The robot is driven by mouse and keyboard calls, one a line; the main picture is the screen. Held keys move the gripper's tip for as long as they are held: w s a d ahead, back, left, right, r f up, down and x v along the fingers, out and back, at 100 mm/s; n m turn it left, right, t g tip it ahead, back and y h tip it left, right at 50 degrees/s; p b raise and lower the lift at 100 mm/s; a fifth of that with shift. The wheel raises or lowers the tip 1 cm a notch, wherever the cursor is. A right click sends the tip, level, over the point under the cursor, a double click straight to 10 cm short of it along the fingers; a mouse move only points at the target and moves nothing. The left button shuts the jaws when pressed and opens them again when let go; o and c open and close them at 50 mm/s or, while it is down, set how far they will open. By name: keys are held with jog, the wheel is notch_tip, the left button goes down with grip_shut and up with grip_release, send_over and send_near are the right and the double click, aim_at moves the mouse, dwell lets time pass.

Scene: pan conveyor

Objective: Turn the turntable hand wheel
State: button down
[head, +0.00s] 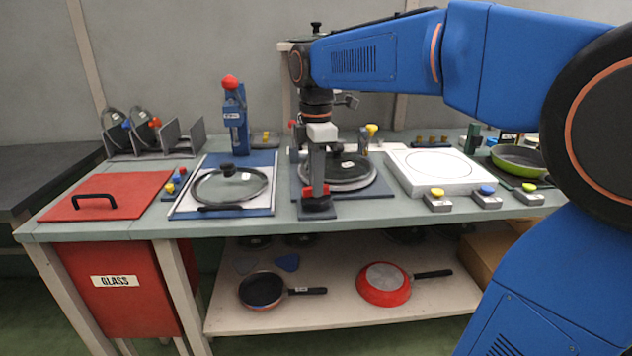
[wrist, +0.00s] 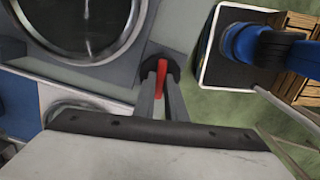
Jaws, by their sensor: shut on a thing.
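The turntable (head: 372,184) is a round grey disc on a dark base plate, with a glass lid lying on it. It also shows at the upper left of the wrist view (wrist: 136,20). The hand wheel (head: 322,209) is a small dark wheel at the front edge of the base, just front-left of the disc. Its red handle (wrist: 160,76) stands between my grey fingers in the wrist view. My gripper (head: 315,188) points down over the wheel and is shut on the red handle. My fingers and wrist hide part of the wheel and turntable.
A white square unit (head: 440,166) stands right of the turntable, with several button boxes (head: 486,199) before it. Left are a lidded blue board (head: 266,158), a blue bottle-like device (head: 235,125) and a red GLASS bin (head: 125,290). Pans (head: 383,284) lie on the lower shelf.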

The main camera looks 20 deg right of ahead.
jog(key=c, duration=1.8)
grip_release()
notch_tip(320, 180, up, 17)
jog(key=shift+r, duration=0.2)
jog(key=s+d+f+m+t, duration=0.2)
jog(key=s+f+m, duration=0.6)
jog(key=s+f, duration=0.3)
jog(key=s+d+f+m+t, duration=0.2)
jog(key=s+f+m, duration=0.7)
jog(key=f, duration=1.1)
jog(key=shift+s+d+f+t, duration=0.3)
jog(key=shift+s+t, duration=0.1)
jog(key=shift+s, duration=0.75)
